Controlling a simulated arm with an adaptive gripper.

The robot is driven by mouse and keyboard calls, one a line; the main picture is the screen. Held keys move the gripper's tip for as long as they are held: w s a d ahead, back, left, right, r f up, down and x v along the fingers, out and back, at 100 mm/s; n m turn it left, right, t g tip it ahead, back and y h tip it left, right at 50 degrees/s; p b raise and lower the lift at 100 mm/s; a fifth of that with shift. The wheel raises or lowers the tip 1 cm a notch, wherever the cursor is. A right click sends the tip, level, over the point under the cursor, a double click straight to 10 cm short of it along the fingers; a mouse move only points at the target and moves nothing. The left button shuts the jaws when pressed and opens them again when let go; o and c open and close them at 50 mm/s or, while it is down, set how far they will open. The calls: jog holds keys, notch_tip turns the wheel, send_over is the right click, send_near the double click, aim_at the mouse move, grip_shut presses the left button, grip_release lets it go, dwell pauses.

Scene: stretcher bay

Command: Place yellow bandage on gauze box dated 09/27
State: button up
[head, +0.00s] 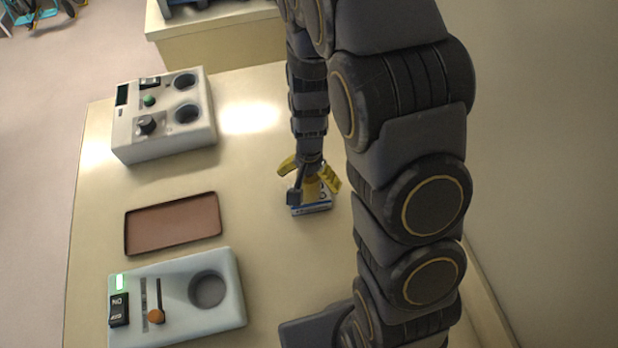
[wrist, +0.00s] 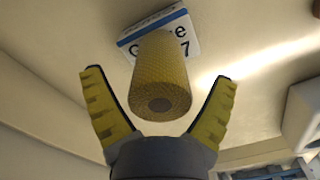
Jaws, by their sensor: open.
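A yellow bandage roll (wrist: 160,75) stands on a white and blue gauze box (wrist: 190,35) in the wrist view. The roll covers most of the box's print; "7" and part of a word show, and the full date cannot be read. In the head view the gauze box (head: 312,208) lies on the table and the bandage (head: 312,188) shows as a yellow patch, partly hidden by my gripper (head: 311,180). My gripper's yellow fingers are spread on either side of the roll, and in the wrist view (wrist: 160,105) gaps show between them and the roll.
On the table (head: 270,270), left of my gripper, are a white device with two round wells (head: 165,140), an empty brown tray (head: 172,223) and a pale device with one round well (head: 200,320). The table around the box is clear.

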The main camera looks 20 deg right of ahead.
notch_tip(320, 180, up, 11)
jog(key=shift+r, duration=0.1)
jog(key=s+r+n, duration=0.3)
jog(key=s+r, duration=0.2)
jog(key=s, duration=0.4)
jog(key=s+r+n+g, duration=0.1)
jog(key=s+r+n, duration=0.3)
jog(key=s, duration=0.6)
notch_tip(320, 180, up, 2)
jog(key=shift+s+d+r, duration=0.2)
jog(key=shift+d, duration=0.1)
